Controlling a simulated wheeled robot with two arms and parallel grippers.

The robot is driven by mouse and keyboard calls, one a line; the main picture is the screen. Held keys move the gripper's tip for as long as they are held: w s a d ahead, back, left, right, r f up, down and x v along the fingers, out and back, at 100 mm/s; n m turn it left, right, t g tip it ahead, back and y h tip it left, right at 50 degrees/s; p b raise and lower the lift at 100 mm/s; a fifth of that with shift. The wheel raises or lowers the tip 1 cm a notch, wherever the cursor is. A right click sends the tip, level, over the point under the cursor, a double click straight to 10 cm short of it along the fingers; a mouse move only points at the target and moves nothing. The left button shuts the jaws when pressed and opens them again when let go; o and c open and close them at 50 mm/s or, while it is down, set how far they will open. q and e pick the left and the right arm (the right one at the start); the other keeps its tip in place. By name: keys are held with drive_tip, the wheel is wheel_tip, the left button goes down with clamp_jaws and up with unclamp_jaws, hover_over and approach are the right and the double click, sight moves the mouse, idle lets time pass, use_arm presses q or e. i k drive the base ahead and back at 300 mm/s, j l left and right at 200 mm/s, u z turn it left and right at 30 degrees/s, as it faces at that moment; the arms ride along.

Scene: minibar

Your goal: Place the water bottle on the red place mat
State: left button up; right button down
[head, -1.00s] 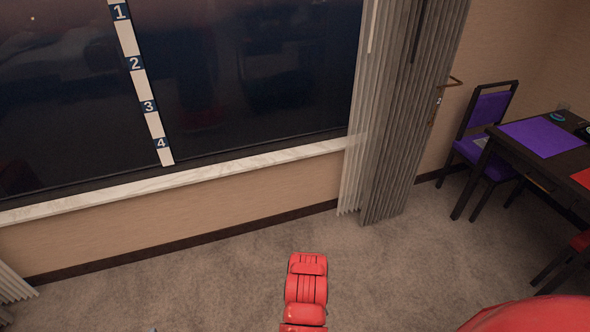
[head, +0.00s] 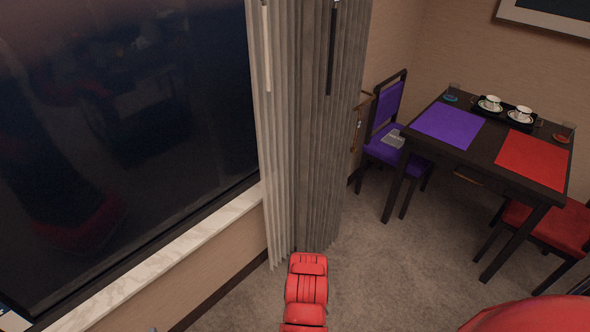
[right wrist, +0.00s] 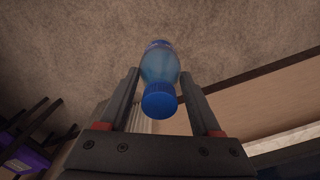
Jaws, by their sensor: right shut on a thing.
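The red place mat (head: 531,160) lies flat on the right part of the dark table (head: 487,158) in the head view. The mat looks bare. The water bottle (right wrist: 159,68) is clear blue with a blue cap and shows in the right wrist view. My right gripper (right wrist: 159,78) is shut on the bottle, one finger on each side, with the cap towards the camera. The bottle is held above the carpet, away from the table. My left gripper is not in view.
A purple mat (head: 448,125) and a black tray with two white cups (head: 491,103) are also on the table. A purple chair (head: 388,130) and a red chair (head: 552,224) stand beside it. A curtain (head: 312,130) hangs by the window. Carpet (head: 375,255) before the table is clear.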

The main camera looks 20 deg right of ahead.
sight(536, 152)
drive_tip(key=i+l+z, duration=0.15)
drive_tip(key=z, duration=0.3)
drive_tip(key=i+z, duration=0.6)
drive_tip(key=z, duration=0.25)
drive_tip(key=i+z, duration=0.4)
drive_tip(key=k+j, duration=0.05)
drive_tip(key=k, duration=0.05)
